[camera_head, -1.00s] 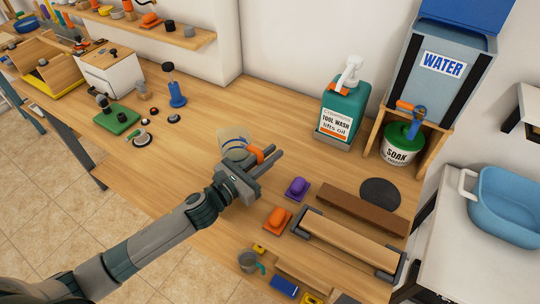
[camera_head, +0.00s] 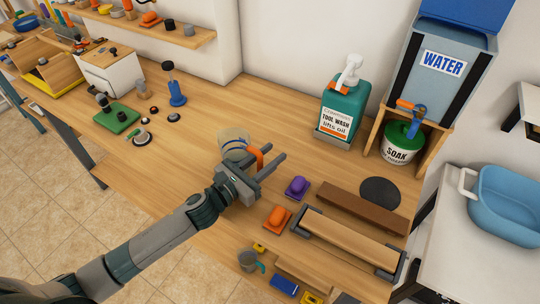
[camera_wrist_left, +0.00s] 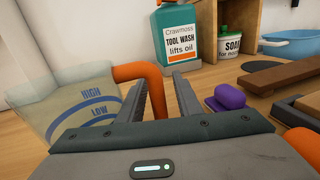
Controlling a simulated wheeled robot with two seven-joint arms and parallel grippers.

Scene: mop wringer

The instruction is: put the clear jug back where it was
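The clear jug (camera_head: 232,143), with blue HIGH and LOW bands and an orange handle (camera_head: 258,157), stands upright, seemingly on the wooden workbench (camera_head: 200,185). It also shows at the left of the left wrist view (camera_wrist_left: 70,105). My left gripper (camera_head: 278,155) is at the jug's handle side. Its fingers are apart, one on each side of the handle, and a narrow gap shows beside the handle in the left wrist view (camera_wrist_left: 160,90). The jug's base is partly hidden by the gripper. My right gripper is not in view.
A purple block (camera_head: 297,187) and an orange block (camera_head: 278,217) lie close to the right of my gripper.

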